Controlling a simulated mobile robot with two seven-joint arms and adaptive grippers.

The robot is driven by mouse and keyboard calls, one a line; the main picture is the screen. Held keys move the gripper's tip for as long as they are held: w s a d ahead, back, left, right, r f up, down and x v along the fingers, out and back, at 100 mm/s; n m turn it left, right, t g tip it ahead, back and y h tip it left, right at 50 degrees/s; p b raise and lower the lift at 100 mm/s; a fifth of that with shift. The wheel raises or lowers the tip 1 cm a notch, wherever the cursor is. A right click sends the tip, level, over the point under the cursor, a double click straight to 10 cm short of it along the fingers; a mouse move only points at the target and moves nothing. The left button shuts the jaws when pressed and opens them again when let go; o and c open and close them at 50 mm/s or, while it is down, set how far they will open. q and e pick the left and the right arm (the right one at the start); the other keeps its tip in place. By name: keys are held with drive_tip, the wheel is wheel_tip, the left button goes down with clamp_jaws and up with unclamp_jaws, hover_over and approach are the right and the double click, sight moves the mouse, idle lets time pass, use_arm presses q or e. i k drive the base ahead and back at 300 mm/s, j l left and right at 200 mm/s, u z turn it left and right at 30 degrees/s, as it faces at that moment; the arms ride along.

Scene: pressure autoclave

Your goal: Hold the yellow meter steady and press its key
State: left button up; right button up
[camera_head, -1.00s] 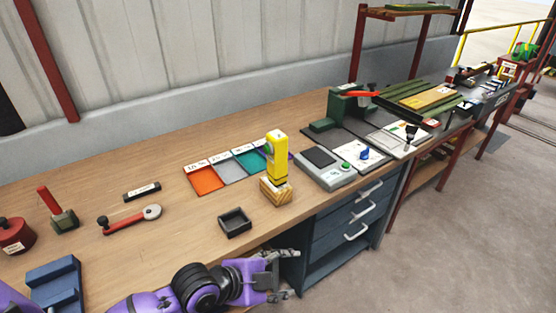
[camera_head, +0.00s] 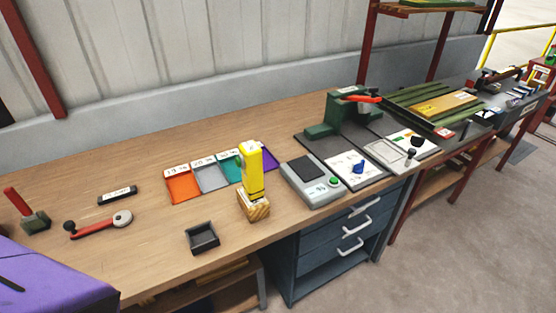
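The yellow meter (camera_head: 252,171) stands upright in a small wooden block (camera_head: 254,205) near the front edge of the workbench. In this view its key cannot be made out clearly. A purple part of my arm fills the lower left corner. Neither of my grippers shows now, and nothing touches the meter.
A black open tray (camera_head: 202,238) lies left of the meter, near the edge. Coloured bins (camera_head: 183,187) lie behind it. A grey scale (camera_head: 312,181) with a green button stands to its right.

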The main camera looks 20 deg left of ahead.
sight(237, 160)
drive_tip(key=i+l+u, duration=0.5)
drive_tip(key=i+l, duration=0.2)
drive_tip(key=l, duration=0.2)
drive_tip(key=u, duration=1.25)
